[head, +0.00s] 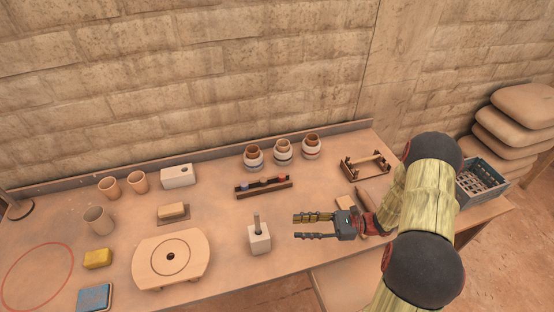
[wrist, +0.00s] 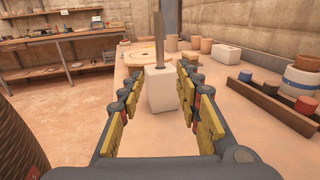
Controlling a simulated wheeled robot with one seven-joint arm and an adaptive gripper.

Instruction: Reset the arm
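My gripper (head: 298,227) is at the right part of the workbench in the head view, its fingers pointing left. In the wrist view my gripper (wrist: 160,105) has its two fingers spread apart with nothing between the tips. A white block holder (head: 260,241) with an upright rod in it stands left of the fingertips in the head view. The same block holder (wrist: 161,88) shows beyond and between the fingers in the wrist view. The gripper looks apart from it. My arm hides part of the bench's right side.
Several jars (head: 283,151) stand at the bench's back, behind a dark rack (head: 264,188). A small wooden frame (head: 366,166) sits at the back right. A crate (head: 482,180) is right of my arm.

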